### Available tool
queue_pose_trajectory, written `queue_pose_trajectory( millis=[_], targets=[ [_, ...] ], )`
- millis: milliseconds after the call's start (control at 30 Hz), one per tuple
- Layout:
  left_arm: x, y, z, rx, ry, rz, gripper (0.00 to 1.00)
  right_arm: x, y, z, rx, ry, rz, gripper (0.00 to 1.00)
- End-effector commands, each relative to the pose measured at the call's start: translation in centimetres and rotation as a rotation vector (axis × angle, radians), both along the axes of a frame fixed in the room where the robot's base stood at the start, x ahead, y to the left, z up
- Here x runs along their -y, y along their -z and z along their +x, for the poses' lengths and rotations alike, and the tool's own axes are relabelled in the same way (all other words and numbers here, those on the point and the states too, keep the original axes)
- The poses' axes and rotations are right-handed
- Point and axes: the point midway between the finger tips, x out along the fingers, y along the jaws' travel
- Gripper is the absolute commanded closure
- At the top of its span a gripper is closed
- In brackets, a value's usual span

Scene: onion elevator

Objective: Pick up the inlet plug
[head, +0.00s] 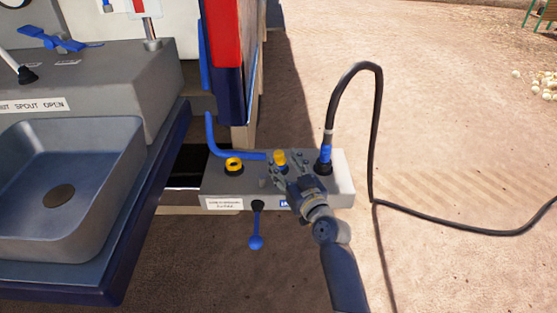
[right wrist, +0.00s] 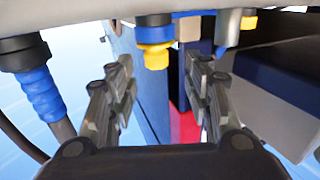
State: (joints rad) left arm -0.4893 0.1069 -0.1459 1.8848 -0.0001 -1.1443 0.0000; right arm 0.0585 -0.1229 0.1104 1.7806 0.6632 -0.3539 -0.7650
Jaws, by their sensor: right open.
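A yellow plug (head: 280,158), which looks like the inlet plug, stands upright on the grey box (head: 218,185), between a yellow ring fitting and a hose connector. My right gripper (head: 286,168) is open and empty at the near side of this plug. In the right wrist view, the yellow plug (right wrist: 156,55) with its blue collar shows ahead, between the lines of the two open fingers (right wrist: 160,80); the fingers do not appear closed on it. The gripper partly hides the box top in the head view. My left gripper is out of view.
A blue and black hose connector (head: 326,152) with a black hose (head: 376,120) rises close right of the gripper. A yellow ring fitting (head: 233,164) and a blue bent handle (head: 213,135) are left. A blue lever (head: 256,240) hangs in front. A sink (head: 75,190) stands left; open ground lies right.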

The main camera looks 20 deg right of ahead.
Motion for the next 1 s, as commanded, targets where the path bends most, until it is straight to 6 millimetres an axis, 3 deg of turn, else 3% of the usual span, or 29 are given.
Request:
queue_pose_trajectory(
  millis=[400, 700, 833, 1000],
  targets=[
    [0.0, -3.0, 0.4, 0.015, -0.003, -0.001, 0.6, -0.2, 0.4, 4.8, 0.001, 0.0, 0.003, 0.53],
    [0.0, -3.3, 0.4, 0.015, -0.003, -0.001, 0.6, -0.2, 0.4, 5.1, 0.0, 0.0, 0.001, 0.53],
    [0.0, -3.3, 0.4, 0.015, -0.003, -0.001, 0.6, -0.2, 0.4, 5.1, 0.0, 0.0, 0.001, 0.82],
    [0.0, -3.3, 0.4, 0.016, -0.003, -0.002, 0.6, -0.2, 0.3, 5.1, 0.0, 0.0, 0.001, 0.82]
  ],
)
